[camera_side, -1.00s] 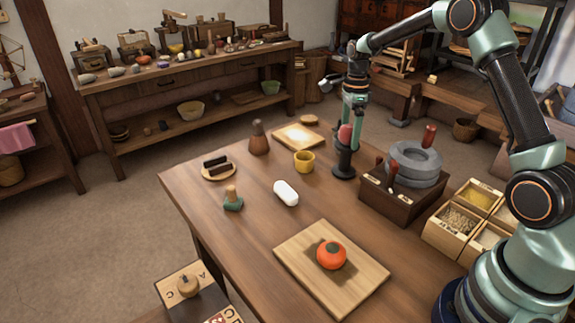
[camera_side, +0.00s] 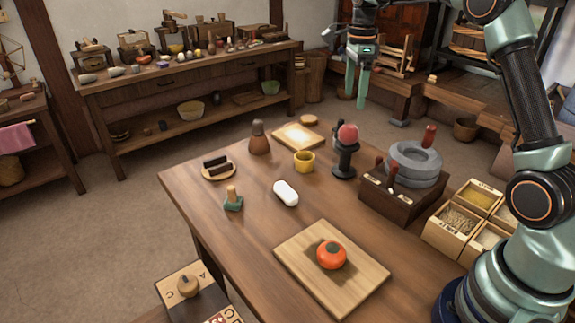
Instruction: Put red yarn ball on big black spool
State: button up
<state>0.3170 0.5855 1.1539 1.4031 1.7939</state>
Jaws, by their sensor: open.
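The red yarn ball (camera_side: 348,133) rests on top of the big black spool (camera_side: 344,163), which stands upright on the table's far right part. My gripper (camera_side: 356,91) is open and empty, up above the ball and slightly to its right, clear of it. Its two green fingers point down with a gap between them.
A stone quern (camera_side: 414,164) on a dark wooden box (camera_side: 397,199) stands right of the spool. A yellow cup (camera_side: 304,161) is to its left. An orange-red round object (camera_side: 331,255) sits on a wooden board (camera_side: 360,281) in front.

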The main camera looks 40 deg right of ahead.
jog(key=s+a+r+n+t, duration=0.2)
jog(key=s+a+r+n, duration=0.55)
jog(key=n, duration=0.25)
jog(key=s+a+f+n+t, duration=0.3)
jog(key=s+a+f+n, duration=0.2)
jog(key=s+a+n, duration=0.3)
jog(key=s+n, duration=0.4)
jog(key=n, duration=0.2)
jog(key=shift+t, duration=0.3)
jog(key=shift+a, duration=0.1)
